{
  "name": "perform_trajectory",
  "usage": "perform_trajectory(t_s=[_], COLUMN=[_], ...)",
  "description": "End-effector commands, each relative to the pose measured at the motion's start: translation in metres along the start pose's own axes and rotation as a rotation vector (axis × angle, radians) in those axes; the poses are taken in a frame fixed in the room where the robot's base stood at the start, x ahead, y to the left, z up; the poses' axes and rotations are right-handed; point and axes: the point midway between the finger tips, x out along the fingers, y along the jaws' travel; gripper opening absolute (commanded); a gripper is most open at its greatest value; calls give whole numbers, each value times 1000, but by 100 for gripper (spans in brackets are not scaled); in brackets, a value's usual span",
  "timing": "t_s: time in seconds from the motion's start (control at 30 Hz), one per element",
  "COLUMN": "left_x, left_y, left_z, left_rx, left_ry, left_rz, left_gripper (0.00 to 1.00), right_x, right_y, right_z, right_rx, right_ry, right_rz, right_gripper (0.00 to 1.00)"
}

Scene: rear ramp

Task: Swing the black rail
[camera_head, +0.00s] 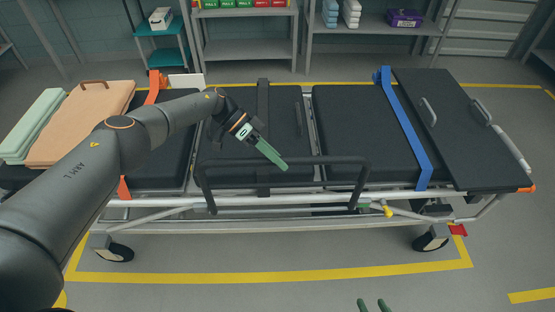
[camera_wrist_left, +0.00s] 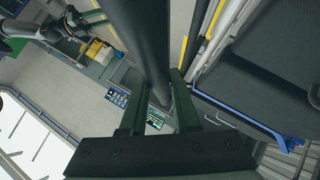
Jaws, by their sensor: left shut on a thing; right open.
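The black rail (camera_head: 325,160) is a bar frame on the near long side of the stretcher. It stands up, with its top bar above the mattress edge and its two legs reaching down to the side frame. My left gripper (camera_head: 281,165) has its green fingers at the top bar, left of the bar's middle. In the left wrist view, the black rail (camera_wrist_left: 141,35) runs between the green fingers (camera_wrist_left: 160,100), which are shut on it. My right gripper (camera_head: 372,305) shows only its two green fingertips at the bottom edge, apart and empty.
The stretcher has black pads, an orange strap (camera_head: 155,88) and a blue strap (camera_head: 405,125). A tan case (camera_head: 80,125) and a pale green board (camera_head: 32,125) lie at its left end. Shelves (camera_head: 245,50) stand behind. The near floor is clear.

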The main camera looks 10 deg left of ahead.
Motion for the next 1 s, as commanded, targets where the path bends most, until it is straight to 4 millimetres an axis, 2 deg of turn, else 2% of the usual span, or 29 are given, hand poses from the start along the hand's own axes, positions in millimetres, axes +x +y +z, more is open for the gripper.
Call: perform_trajectory(t_s=[0.03, 0.4, 0.43, 0.67, 1.0], left_x=[6, 5, 5, 4, -3], left_y=[-4, -4, -4, -3, -2], left_z=[8, 8, 8, 5, 3], left_rx=[-3, -4, -4, -4, -3], left_ry=[-14, -15, -15, -9, -4], left_rz=[-9, -9, -9, -7, -7], left_gripper=[0, 0, 32, 58, 60], right_x=[1, 1, 1, 1, 1], right_y=[0, 0, 0, 0, 0], right_z=[1, 1, 1, 1, 1], right_rx=[0, 0, 0, 0, 0], right_ry=[0, -1, -1, -1, -1], right_rz=[0, 0, 0, 0, 0], right_gripper=[50, 50, 50, 50, 50])
